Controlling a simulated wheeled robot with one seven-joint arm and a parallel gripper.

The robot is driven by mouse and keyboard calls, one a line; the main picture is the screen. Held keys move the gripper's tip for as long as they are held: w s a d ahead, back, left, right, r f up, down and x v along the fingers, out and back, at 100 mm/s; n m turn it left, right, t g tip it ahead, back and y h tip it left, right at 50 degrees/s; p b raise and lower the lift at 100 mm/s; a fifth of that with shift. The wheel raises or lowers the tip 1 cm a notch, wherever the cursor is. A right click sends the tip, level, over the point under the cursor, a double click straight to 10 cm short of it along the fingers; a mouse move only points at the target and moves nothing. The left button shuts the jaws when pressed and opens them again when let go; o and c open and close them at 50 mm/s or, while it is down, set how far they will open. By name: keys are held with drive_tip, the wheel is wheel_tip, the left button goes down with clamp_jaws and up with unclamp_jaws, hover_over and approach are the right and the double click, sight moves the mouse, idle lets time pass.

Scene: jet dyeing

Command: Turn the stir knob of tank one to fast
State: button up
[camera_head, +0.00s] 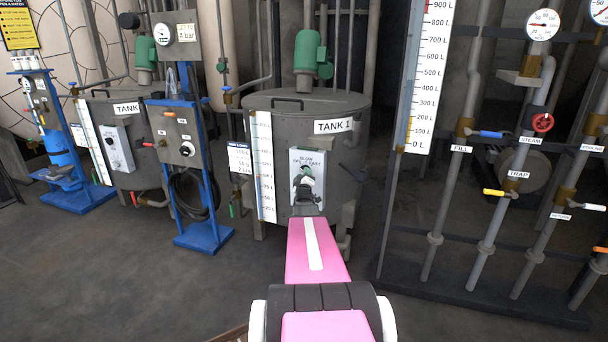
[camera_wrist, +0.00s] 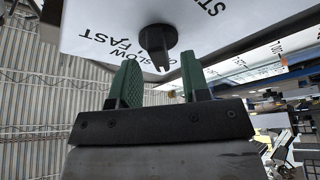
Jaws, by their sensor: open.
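Tank one (camera_head: 268,105) is a grey metal vessel with a "TANK 1" label, in the middle of the head view. Its white control panel (camera_head: 318,162) faces me. In the wrist view the black stir knob (camera_wrist: 158,40) stands out from the white panel (camera_wrist: 100,22). The words "SLOW" and "FAST" are printed beside it, upside down. My gripper (camera_wrist: 160,78) is open, with green fingers on either side of the knob's outer end. I see no clear contact. My gripper (camera_head: 306,184) covers much of the panel in the head view. I cannot tell the knob's setting.
A blue stand (camera_head: 204,238) with a gauge and hose is left of tank one. Another tank (camera_head: 130,150) is behind it. Pipes with valves, including a red handwheel (camera_head: 543,122), stand at the right. The floor (camera_head: 100,280) at the front left is clear.

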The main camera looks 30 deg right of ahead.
drive_tip(key=shift+x, duration=0.9)
clamp_jaws()
drive_tip(key=shift+m, duration=0.3)
drive_tip(key=shift+w+m+g+h, duration=0.1)
drive_tip(key=shift+m+g+h, duration=1.35)
drive_tip(key=shift+m, duration=3.1)
drive_tip(key=shift+w+m+g+h, duration=0.1)
drive_tip(key=shift+m+g+h, duration=1.4)
drive_tip(key=shift+m, duration=3)
drive_tip(key=shift+m+g+h, duration=1.15)
drive_tip(key=shift+m+g, duration=0.6)
drive_tip(key=shift+m, duration=2.8)
